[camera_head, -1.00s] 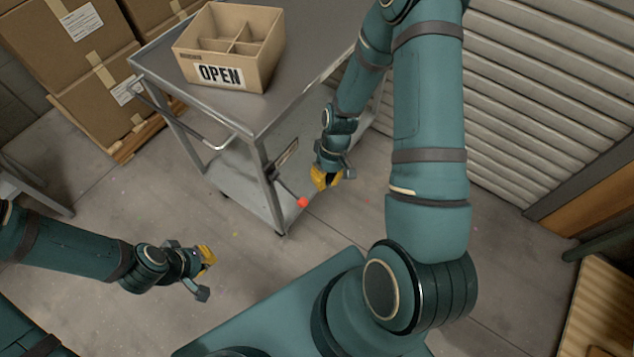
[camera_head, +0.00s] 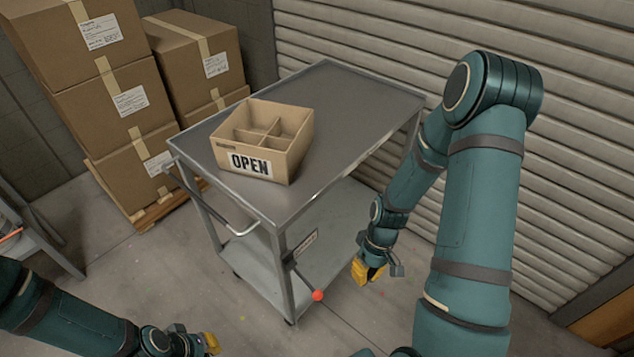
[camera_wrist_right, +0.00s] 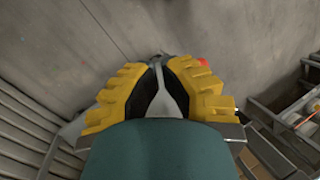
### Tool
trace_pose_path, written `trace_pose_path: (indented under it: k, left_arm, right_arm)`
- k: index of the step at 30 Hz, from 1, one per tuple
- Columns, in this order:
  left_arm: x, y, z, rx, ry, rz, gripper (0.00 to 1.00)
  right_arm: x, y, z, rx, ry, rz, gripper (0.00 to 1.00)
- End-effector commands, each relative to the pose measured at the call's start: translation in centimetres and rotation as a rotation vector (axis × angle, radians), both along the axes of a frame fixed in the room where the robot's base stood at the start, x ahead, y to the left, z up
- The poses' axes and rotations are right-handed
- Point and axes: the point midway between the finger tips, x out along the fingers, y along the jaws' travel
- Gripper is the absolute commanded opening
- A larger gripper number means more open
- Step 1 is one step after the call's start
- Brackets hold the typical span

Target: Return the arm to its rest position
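My right gripper (camera_head: 369,272) hangs in the air to the right of the cart's front corner, with nothing visibly held. In the right wrist view its yellow ridged fingers (camera_wrist_right: 162,75) lean toward each other above the floor. I cannot tell if a real gap separates their tips. My right arm (camera_head: 478,215) folds down from an upper joint on the right side of the head view. My left gripper (camera_head: 207,343) is low at the bottom left edge, partly cut off, over the floor. Its opening is too small to judge.
A metal cart (camera_head: 345,110) stands ahead, with a divided cardboard box (camera_head: 290,166) marked OPEN on top. A red-tipped rod (camera_head: 317,295) sticks out near its front corner. Stacked cartons (camera_head: 125,100) stand left, a ribbed shutter (camera_head: 585,150) right. Floor shows between my arms.

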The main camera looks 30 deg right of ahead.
Motion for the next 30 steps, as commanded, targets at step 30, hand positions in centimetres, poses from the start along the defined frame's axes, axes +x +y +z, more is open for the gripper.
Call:
trace_pose_path:
  k: [30]
  left_arm:
    - [0.0,0.0,0.0,0.000,0.000,0.000,0.00]
  right_arm:
    - [0.7,20.2,-2.3,0.048,-0.241,-0.213,0.00]
